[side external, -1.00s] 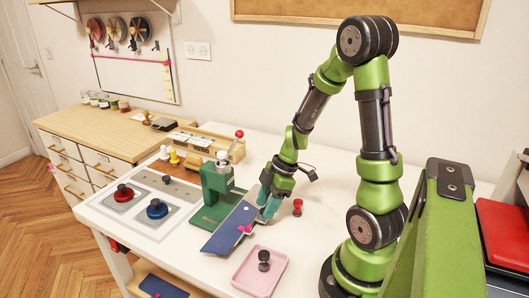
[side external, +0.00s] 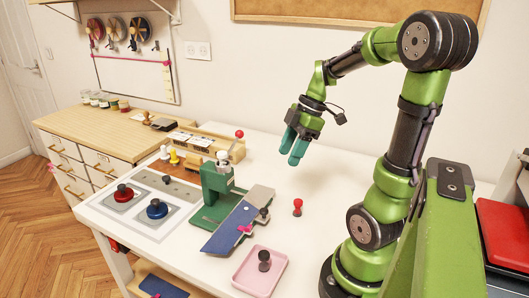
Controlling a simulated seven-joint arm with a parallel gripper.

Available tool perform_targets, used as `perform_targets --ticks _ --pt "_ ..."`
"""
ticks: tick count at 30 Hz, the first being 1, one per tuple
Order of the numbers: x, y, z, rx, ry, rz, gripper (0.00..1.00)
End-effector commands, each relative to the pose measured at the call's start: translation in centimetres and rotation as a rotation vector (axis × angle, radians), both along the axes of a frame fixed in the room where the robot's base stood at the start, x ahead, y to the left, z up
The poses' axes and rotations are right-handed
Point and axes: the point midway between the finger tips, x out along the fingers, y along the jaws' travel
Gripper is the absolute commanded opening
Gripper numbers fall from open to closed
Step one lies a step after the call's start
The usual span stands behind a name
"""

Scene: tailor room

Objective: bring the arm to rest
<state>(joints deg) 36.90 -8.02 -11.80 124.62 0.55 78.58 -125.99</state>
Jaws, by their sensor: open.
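My gripper (side external: 291,146) is raised above the back part of the white table, with its teal fingers apart and nothing between them. Below and left of it, a green press (side external: 217,190) stands on the table. My gripper is apart from all of these.
A pink tray (side external: 243,283) holding a dark knob (side external: 264,258) is at the front. A red peg-like piece (side external: 298,206) stands right of the strip. Red (side external: 123,193) and blue (side external: 157,208) knobs sit on a panel at left. The table's back right is clear.

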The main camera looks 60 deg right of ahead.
Motion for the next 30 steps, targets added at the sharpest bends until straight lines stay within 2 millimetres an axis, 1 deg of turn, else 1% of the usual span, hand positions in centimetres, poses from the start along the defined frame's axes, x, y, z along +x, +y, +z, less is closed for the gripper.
perform_targets --ticks 8,11,14,17,20,23,26,29,30 --pt "0.0 0.0 0.0 0.001 0.001 -0.002 0.51" --pt "0.0 0.0 0.0 0.011 0.012 -0.045 0.51" --pt "0.0 -0.3 -0.2 0.032 0.049 -0.177 0.51" --pt "-0.1 -0.3 -0.7 0.061 0.100 -0.383 0.51" --pt "0.3 0.7 -0.5 0.085 0.130 -0.587 0.51" --pt "0.8 2.3 -0.1 0.111 0.136 -0.770 0.51" --pt "1.4 4.4 0.4 0.149 0.124 -0.932 0.51" --pt "1.9 7.0 1.1 0.202 0.095 -1.071 0.51" --pt "2.0 8.2 1.5 0.228 0.079 -1.118 0.51"
